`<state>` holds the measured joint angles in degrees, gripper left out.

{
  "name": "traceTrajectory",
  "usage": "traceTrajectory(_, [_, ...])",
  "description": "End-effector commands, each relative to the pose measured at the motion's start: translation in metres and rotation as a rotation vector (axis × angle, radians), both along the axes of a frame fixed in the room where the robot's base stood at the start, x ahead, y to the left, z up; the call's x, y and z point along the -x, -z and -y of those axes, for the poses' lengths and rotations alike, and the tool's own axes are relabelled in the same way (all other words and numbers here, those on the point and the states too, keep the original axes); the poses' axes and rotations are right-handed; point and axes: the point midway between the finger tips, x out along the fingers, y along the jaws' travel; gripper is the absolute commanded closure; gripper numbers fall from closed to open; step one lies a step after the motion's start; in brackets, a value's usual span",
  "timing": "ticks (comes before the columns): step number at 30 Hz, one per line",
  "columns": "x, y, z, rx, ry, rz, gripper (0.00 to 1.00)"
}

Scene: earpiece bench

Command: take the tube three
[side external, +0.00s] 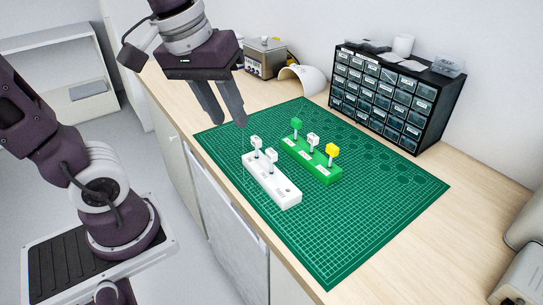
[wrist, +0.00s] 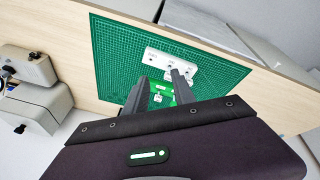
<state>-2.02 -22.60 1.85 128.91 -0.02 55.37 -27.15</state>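A white rack (side external: 272,180) on the green mat holds two upright tubes with white caps, the left tube (side external: 257,144) and the middle tube (side external: 271,157). Its right-hand hole (side external: 288,190) is empty. Beside it a green rack (side external: 311,160) holds a green-capped tube (side external: 296,125), a white-capped tube (side external: 313,140) and a yellow-capped tube (side external: 332,151). The labels are too small to read. My gripper (side external: 230,124) is open and empty, above the mat to the left of the racks. The wrist view shows the white rack (wrist: 171,63) past the fingertips; my fingers partly hide the green rack (wrist: 166,88).
The green cutting mat (side external: 335,255) has free room in front and at right. A black drawer cabinet (side external: 388,95) stands behind it with items on top. A white curved object (side external: 304,79) and a metal box (side external: 265,58) stand at the back left.

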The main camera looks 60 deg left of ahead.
Motion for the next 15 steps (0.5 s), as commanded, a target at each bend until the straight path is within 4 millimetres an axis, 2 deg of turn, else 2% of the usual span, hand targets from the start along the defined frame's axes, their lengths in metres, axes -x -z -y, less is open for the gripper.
traceTrajectory(1, [-0.027,0.005,-0.008,0.045,-0.164,-0.066,0.69])
traceTrajectory(3, [-0.061,0.015,-0.02,0.098,-0.418,-0.142,0.69])
traceTrajectory(6, [-0.099,0.037,-0.035,0.134,-0.716,-0.223,0.69])
traceTrajectory(10, [-0.123,0.057,-0.048,0.143,-0.937,-0.271,0.69])
traceTrajectory(15, [-0.128,0.072,-0.05,0.145,-0.987,-0.28,0.69])
